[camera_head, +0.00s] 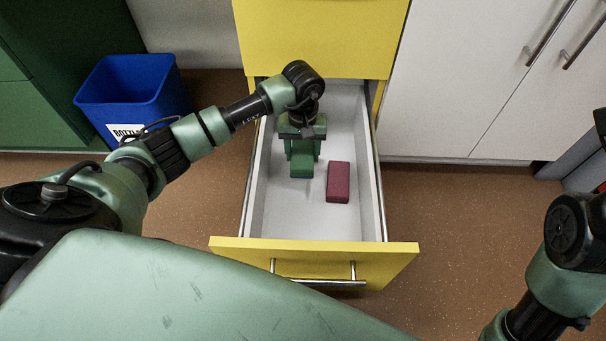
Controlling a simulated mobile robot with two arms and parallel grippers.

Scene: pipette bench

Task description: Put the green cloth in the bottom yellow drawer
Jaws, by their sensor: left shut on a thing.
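The bottom yellow drawer (390,262) is pulled open, with its white interior showing. My left gripper (302,157) reaches down inside it from above. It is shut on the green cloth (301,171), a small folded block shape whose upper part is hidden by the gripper. The cloth is within the drawer's walls, left of the middle; I cannot tell whether it touches the drawer floor. My right arm shows at the right edge, but its gripper is out of view.
A dark red block (338,182) lies in the drawer, just right of the green cloth. The front part of the drawer floor is bare. A blue bin (130,90) stands left of the drawers. White cabinets (460,80) stand to the right. A closed yellow drawer front (320,38) is above.

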